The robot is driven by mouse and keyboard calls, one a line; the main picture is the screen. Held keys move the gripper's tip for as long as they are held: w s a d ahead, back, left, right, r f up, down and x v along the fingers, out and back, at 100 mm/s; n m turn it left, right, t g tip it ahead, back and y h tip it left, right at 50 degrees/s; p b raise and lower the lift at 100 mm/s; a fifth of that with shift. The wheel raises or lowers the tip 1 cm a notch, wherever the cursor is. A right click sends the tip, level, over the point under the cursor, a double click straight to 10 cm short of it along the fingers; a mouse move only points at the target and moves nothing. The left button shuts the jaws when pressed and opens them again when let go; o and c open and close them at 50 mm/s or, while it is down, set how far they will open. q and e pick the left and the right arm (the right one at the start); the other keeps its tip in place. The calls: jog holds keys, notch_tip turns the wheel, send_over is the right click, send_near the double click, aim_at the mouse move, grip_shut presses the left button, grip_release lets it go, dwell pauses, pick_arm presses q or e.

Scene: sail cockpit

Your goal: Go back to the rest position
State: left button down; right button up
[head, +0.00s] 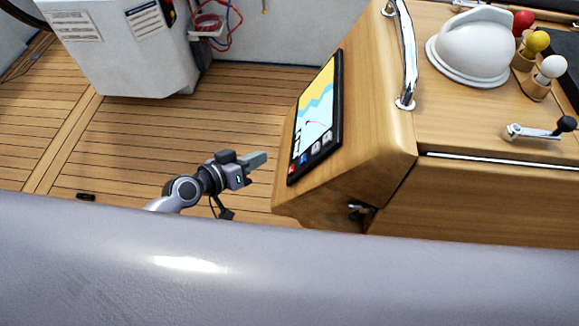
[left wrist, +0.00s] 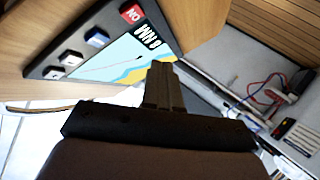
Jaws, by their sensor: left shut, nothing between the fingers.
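My left gripper (head: 258,160) is in the middle of the head view, over the planked deck and just left of the wooden console. Its fingers are shut and empty, pointing right toward the console's display. It also shows in the left wrist view (left wrist: 162,75), with the fingers together in front of the display. The display (head: 317,120) is a dark-framed chart screen on the console's slanted face. In the left wrist view the display (left wrist: 105,48) has a red button and several others along one edge. I cannot tell whether the fingertips touch it; a gap shows in the head view. My right gripper is out of view.
The wooden console (head: 390,130) carries a steel handrail (head: 408,55), a white domed winch-like cover (head: 472,48), coloured knobs (head: 537,42) and a crank lever (head: 543,130). A white cabinet (head: 120,45) stands at the back left. The planked deck (head: 130,140) between is mostly clear.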

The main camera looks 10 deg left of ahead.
pick_arm(q)
jog(key=shift+a+r, duration=0.3)
jog(key=shift+a, duration=0.3)
jog(key=shift+s, duration=0.1)
jog(key=s+a+f+y, duration=0.1)
jog(key=s+a+y, duration=0.2)
jog(key=s, duration=0.5)
jog(key=s+a+f+y+p, duration=0.1)
jog(key=s+a+f+y, duration=0.1)
jog(key=s, duration=0.7)
jog(key=shift+a+y+p, duration=0.3)
jog(key=shift+a+y, duration=0.3)
jog(key=shift+a, duration=0.15)
